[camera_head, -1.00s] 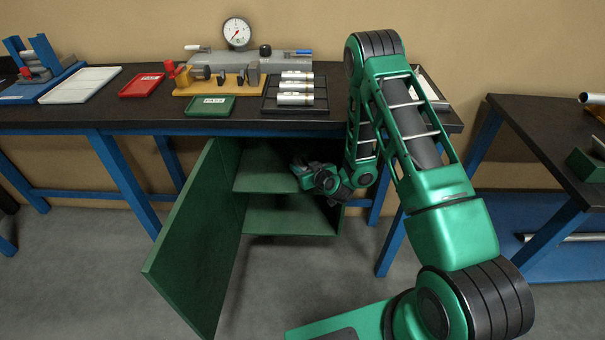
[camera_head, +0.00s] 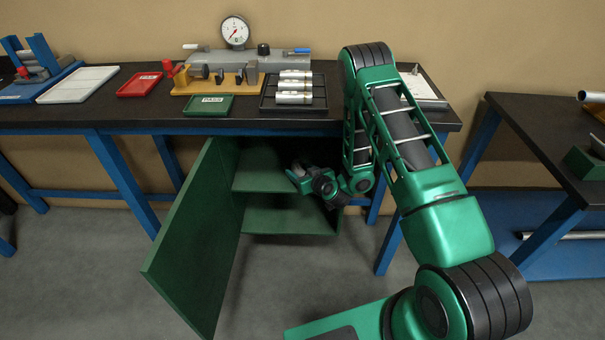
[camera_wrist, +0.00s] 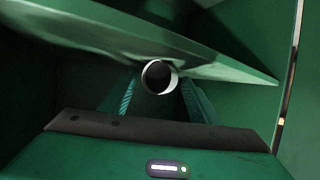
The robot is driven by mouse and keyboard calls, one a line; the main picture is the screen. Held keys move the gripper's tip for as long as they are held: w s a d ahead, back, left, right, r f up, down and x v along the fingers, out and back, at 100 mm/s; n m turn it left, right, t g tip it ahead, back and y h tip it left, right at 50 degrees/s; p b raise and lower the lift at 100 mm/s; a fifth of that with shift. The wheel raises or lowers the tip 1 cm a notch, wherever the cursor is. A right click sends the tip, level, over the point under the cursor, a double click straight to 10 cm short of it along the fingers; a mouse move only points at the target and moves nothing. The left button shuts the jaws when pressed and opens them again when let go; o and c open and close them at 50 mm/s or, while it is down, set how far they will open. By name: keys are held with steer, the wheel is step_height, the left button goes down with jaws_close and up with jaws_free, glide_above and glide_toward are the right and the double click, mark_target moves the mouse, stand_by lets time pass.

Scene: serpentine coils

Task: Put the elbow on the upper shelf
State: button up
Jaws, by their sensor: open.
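A round metal pipe end with a bright rim (camera_wrist: 158,76), which looks like the elbow, shows in the wrist view with its dark opening facing the camera. It lies between and just beyond the two fingertips of my gripper (camera_wrist: 158,95); the fingers are open, and I cannot tell whether either touches it. The rest of the elbow is hidden. In the head view my gripper (camera_head: 300,171) reaches into the open green cabinet near the right end of the upper shelf (camera_head: 258,180). The lower shelf (camera_head: 285,222) looks bare where visible.
The cabinet door (camera_head: 198,240) stands open to the left. A green shelf panel (camera_wrist: 220,66) runs slanting across the wrist view, close to the pipe end. The bench top (camera_head: 245,122) above carries trays, a gauge fixture and several metal cylinders (camera_head: 295,86).

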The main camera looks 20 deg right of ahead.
mark_target(303, 171)
steer(key=shift+s, duration=0.1)
steer(key=shift+v, duration=2.15)
steer(key=shift+s+d+r, duration=0.15)
steer(key=shift+s+d, duration=0.15)
steer(key=shift+s, duration=0.2)
steer(key=shift+s+d+r, duration=0.15)
steer(key=shift+s+r, duration=0.35)
steer(key=shift+s, duration=0.15)
steer(key=shift+s+d, duration=0.1)
steer(key=shift+s, duration=0.5)
steer(key=shift+s+d+r, duration=0.1)
steer(key=shift+s+r, duration=0.25)
steer(key=shift+s, duration=0.05)
steer(key=v, duration=0.2)
steer(key=shift+s+r, duration=0.15)
steer(key=shift+s, duration=0.1)
